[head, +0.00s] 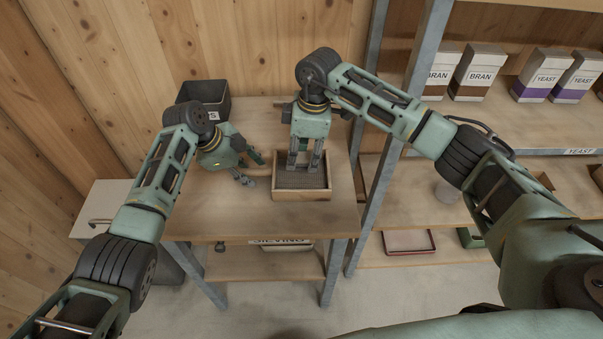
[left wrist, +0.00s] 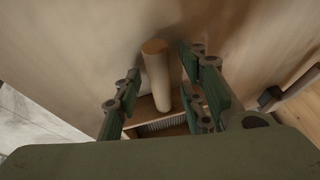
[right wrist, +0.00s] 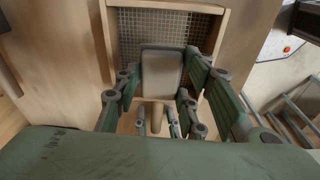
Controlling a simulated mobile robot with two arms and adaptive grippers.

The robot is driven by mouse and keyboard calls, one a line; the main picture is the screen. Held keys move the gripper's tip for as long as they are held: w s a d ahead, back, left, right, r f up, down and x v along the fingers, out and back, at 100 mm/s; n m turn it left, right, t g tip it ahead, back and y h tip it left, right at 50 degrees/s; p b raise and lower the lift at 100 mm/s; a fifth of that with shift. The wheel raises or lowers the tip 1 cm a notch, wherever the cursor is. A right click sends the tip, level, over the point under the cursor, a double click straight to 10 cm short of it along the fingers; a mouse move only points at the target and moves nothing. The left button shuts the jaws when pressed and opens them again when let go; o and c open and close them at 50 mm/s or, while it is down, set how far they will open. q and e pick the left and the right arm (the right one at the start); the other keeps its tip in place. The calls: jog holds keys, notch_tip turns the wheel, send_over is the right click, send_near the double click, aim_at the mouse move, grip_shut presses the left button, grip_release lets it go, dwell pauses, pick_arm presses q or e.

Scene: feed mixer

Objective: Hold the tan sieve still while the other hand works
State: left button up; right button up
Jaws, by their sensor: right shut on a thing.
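The tan sieve (head: 302,195), a wooden frame with grey mesh, sits on the wooden table. Its mesh also shows in the right wrist view (right wrist: 165,22). The sieve's round wooden handle (left wrist: 156,75) sticks out towards my left gripper (head: 248,172). That gripper is open, with its fingers on either side of the handle and gaps visible in the left wrist view. My right gripper (head: 304,160) is over the sieve, shut on a grey-beige block (right wrist: 162,75). The block's lower part and whether it touches the mesh are hidden.
A dark bin (head: 205,94) stands at the table's back left. A metal shelf post (head: 372,140) rises by the table's right side. Bran (head: 474,72) and yeast (head: 540,73) boxes stand on shelves to the right. The table front (head: 250,222) is clear.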

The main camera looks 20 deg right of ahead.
pick_arm(q)
jog(key=v, duration=1.2)
